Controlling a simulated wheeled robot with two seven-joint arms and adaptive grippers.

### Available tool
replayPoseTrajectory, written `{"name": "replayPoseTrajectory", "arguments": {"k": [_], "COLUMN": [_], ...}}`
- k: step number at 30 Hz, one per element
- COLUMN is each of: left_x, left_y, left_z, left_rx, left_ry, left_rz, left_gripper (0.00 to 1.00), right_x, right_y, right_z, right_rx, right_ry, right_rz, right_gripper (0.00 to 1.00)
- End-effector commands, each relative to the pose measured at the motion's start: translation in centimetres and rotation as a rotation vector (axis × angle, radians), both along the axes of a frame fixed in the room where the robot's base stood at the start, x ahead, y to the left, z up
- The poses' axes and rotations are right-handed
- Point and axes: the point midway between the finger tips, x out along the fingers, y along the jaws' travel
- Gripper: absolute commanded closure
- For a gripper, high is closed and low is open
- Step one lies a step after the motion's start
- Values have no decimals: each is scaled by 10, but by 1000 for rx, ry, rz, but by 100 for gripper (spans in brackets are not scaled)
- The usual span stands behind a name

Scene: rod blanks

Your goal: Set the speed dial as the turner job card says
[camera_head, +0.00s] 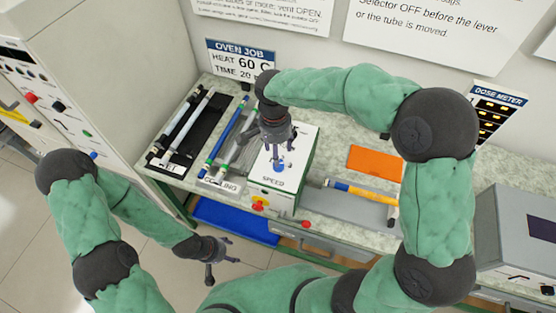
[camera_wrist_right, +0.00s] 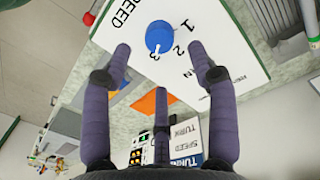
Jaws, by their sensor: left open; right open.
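The blue speed dial (camera_head: 287,166) is on top of a white box (camera_head: 299,150) marked SPEED. My right gripper (camera_head: 277,148) is open just above the dial, pointing down at it. In the right wrist view the blue dial (camera_wrist_right: 159,36) lies beyond the open fingers, apart from them, with 1, 2 and 3 printed beside it. My left gripper (camera_head: 213,262) is open and empty, low at the left.
Rods lie in a dark rack (camera_head: 190,140) left of the box, near a COOLING label (camera_head: 222,183). An orange plate (camera_head: 375,162) and a blue-and-yellow rod (camera_head: 355,190) lie right of it. A blue bin (camera_head: 235,222) is below. The oven (camera_head: 95,70) stands left.

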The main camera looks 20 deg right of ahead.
Motion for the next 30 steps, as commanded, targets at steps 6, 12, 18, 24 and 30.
{"name": "replayPoseTrajectory", "arguments": {"k": [6, 12, 18, 24, 30], "left_x": [0, 1, 1, 1, 1], "left_y": [0, 0, 0, 0, 0], "left_z": [-7, -10, -10, -10, -10], "left_rx": [0, 0, 0, 0, 0], "left_ry": [-1, -1, -1, -1, -1], "left_rz": [0, 0, 0, 0, 0], "left_gripper": [37, 37, 37, 37, 37], "right_x": [-2, -3, -3, -3, -3], "right_y": [-2, -2, -2, -2, -2], "right_z": [-38, -56, -60, -59, -59], "right_rx": [-1, 1, 1, 1, 1], "right_ry": [2, 1, 0, 0, -1], "right_rz": [1, 0, 0, 0, 1], "right_gripper": [41, 41, 41, 50, 97]}}
